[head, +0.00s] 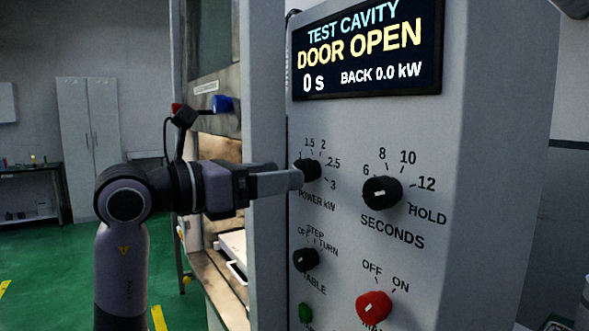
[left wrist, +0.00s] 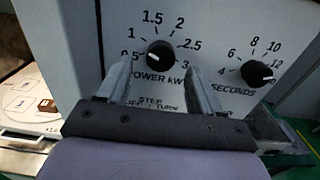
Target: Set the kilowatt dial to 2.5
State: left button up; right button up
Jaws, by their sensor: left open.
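The kilowatt dial is a black round knob (head: 309,168) marked POWER kW on the grey panel. My right gripper is not in view.
The SECONDS dial (head: 382,193) is right of the power dial, the TABLE dial (head: 306,259) below. A red OFF/ON knob (head: 374,308) and green button (head: 305,313) sit lower. The display (head: 368,50) reads DOOR OPEN, 0 s, BACK 0.0 kW.

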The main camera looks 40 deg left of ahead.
aim_at(307, 171)
pick_arm(q)
jog(key=x, duration=0.4)
jog(key=shift+p, duration=0.3)
jog(key=c, duration=1.1)
